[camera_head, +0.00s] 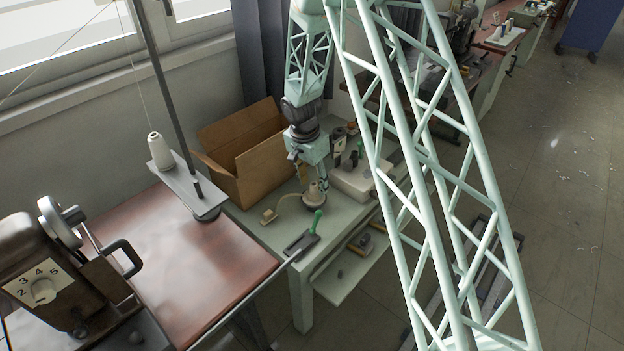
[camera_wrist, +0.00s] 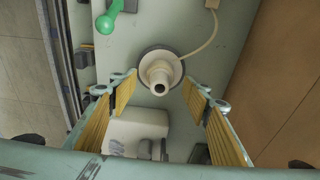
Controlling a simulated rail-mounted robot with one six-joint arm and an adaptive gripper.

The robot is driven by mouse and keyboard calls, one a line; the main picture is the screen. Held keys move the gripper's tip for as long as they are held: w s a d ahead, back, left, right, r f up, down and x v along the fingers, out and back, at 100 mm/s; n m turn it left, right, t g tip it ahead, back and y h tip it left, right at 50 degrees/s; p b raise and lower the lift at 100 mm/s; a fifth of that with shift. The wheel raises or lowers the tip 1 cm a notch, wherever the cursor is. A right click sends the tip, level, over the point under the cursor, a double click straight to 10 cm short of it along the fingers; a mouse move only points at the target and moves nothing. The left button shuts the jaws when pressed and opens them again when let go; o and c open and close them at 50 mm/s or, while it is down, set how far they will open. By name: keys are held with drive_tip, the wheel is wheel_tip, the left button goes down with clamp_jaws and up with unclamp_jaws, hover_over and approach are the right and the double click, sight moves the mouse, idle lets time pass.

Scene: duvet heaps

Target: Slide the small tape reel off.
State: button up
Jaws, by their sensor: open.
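The small tape reel (camera_wrist: 160,70) shows in the wrist view as a pale spool with a hollow centre post on a darker round base. A pale tape (camera_wrist: 212,32) runs from it toward the top of the view. In the head view the reel (camera_head: 313,199) sits on the light green table (camera_head: 250,219), with the tape curving left to a small beige block (camera_head: 269,216). My gripper (camera_wrist: 160,88) is open, its yellow-lined fingers apart on either side below the reel in the wrist view. No contact with the reel shows.
A green-handled tool (camera_head: 317,221) lies at the table's front edge. An open cardboard box (camera_head: 240,155) stands left of my arm. A white box-shaped item (camera_head: 352,182) is right of the reel. A red-topped sewing table (camera_head: 190,265) is at the left front.

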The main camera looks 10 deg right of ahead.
sight(314, 189)
drive_tip(key=shift+w+d+f+b, duration=0.1)
drive_tip(key=shift+f+b, duration=0.05)
drive_tip(key=shift+f, duration=0.7)
drive_tip(key=shift+w+d+f+b, duration=0.1)
drive_tip(key=shift+f+b, duration=0.05)
drive_tip(key=shift+f, duration=0.7)
drive_tip(key=shift+c, duration=0.8)
drive_tip(key=c, duration=0.7)
